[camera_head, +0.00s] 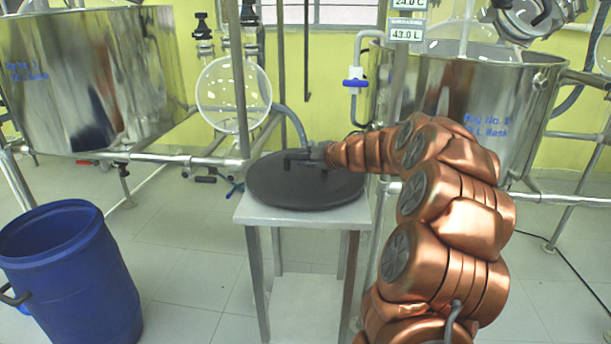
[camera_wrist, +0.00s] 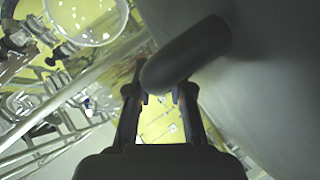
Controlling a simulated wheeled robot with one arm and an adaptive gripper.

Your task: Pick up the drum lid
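The drum lid (camera_head: 285,195) is a dark grey, round disc. It appears to lie flat on a small white table, and its edge extends past part of the tabletop. My gripper (camera_head: 308,158) reaches over the lid from the right, at the lid's handle. In the wrist view, the dark rounded handle bar (camera_wrist: 195,50) crosses at the tips of my gripper (camera_wrist: 160,96), and the lid's grey surface (camera_wrist: 265,90) fills the right side. The fingers are apart with a gap between them. The handle covers part of the left fingertip, so contact is unclear.
The white table (camera_head: 300,217) stands on a tiled floor. A blue drum (camera_head: 70,270) is at the left. Large steel vessels (camera_head: 85,75) (camera_head: 465,100) stand behind on both sides. Metal pipes and a round glass vessel (camera_head: 232,95) are close behind the lid.

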